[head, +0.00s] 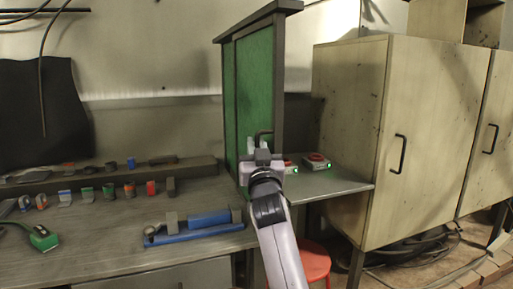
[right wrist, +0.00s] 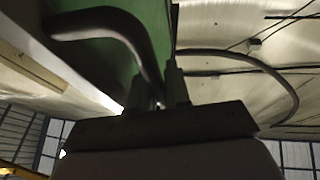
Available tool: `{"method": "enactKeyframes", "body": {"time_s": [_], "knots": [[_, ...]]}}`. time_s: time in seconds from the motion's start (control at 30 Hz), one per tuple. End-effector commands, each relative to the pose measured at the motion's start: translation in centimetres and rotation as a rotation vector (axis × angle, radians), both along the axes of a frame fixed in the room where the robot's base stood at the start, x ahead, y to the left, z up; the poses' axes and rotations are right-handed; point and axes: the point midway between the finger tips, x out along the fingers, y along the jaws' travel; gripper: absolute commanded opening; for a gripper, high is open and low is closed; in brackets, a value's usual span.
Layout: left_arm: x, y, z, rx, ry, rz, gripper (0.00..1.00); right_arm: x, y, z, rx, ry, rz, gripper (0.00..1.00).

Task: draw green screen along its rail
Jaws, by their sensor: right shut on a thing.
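The green screen (head: 254,85) stands upright in a dark frame on the bench, with a dark top rail (head: 258,20) over it. A dark bent handle (head: 264,133) is on the screen's near side. My right gripper (head: 262,150) is at this handle and shut on it. In the right wrist view the dark curved handle (right wrist: 120,28) runs down between the fingers (right wrist: 162,98), with the green screen (right wrist: 105,70) behind it. The lower part of the screen is partly hidden by my gripper. My left gripper does not show.
Small red devices with green lights (head: 316,161) sit on a grey shelf (head: 340,183) to the right. A wooden cabinet (head: 350,120) stands beyond. Blue tools (head: 200,228) and several small items lie on the bench (head: 110,235) at left. A red stool (head: 312,262) is below.

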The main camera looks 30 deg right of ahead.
Motion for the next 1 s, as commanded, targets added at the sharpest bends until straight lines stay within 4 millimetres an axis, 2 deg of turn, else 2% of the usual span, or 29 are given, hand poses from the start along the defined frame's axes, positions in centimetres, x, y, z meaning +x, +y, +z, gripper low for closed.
{"method": "enactKeyframes", "body": {"time_s": [0.33,0.37,0.4,0.77,1.0], "knots": [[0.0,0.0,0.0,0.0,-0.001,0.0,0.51,0.0,0.0,0.0,0.0,0.001,0.0,0.0],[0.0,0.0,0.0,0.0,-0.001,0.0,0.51,0.0,0.0,0.0,0.0,0.0,0.0,0.24],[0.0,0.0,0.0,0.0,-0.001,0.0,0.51,0.0,0.0,0.0,0.0,0.0,0.0,0.37],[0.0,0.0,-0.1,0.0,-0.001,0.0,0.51,-0.2,0.1,-0.2,0.0,0.0,0.0,0.38],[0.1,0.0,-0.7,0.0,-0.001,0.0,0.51,-2.4,1.2,-1.4,0.001,0.0,0.0,0.38]]}}
